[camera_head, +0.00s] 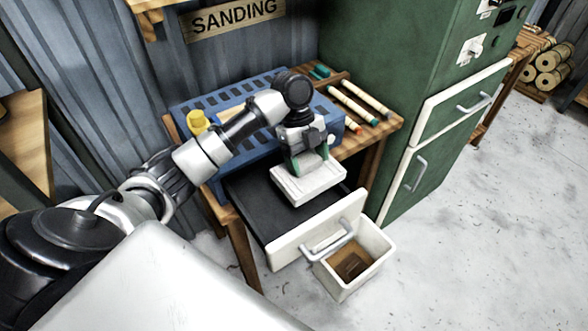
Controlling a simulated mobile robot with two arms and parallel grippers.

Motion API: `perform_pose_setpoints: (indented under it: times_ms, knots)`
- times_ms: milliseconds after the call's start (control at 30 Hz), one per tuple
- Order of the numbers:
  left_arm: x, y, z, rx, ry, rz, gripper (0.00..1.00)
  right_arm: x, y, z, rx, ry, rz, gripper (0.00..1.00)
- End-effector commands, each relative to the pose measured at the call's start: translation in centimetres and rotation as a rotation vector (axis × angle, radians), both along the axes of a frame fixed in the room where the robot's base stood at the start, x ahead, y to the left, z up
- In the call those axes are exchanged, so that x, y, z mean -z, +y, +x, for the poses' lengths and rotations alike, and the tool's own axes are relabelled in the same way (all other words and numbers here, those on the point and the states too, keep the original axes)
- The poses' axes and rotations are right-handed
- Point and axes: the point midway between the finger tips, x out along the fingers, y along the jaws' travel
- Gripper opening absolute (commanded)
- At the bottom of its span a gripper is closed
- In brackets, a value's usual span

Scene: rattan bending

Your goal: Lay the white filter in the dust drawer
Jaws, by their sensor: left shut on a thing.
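The white filter (307,187) is a pale, ribbed rectangular block. My left gripper (312,170) is shut on it from above, with green-tipped fingers at its upper side. The dust drawer (290,246) is pulled out, with a white front, a grey bar handle and a dark inside. My right gripper is not in view.
A white bin (357,287) stands on the floor by the drawer front.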

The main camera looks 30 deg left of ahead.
Motion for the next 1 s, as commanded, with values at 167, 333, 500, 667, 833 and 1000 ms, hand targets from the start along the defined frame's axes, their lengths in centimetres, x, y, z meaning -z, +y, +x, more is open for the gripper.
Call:
perform_pose_setpoints:
  times_ms: [167, 333, 500, 667, 833, 1000]
  knots:
    - [1.4, 2.2, -1.1, -0.001, 0.0, 0.0, 0.49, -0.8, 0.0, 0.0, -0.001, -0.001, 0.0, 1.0]
    - [2.2, 2.6, -1.3, 0.001, -0.001, -0.001, 0.49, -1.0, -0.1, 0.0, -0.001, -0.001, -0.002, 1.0]
    - [4.5, 2.6, -1.4, -0.002, 0.004, -0.001, 0.49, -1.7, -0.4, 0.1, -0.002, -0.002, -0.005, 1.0]
    - [5.8, 2.6, -1.3, -0.001, -0.001, 0.001, 0.49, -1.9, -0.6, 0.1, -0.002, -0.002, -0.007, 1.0]
    - [5.8, 2.6, -1.3, 0.0, -0.001, 0.001, 0.49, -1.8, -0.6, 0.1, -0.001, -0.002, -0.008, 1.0]
    - [5.9, 2.6, -1.3, -0.001, -0.001, 0.001, 0.86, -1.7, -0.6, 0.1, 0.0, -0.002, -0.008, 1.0]
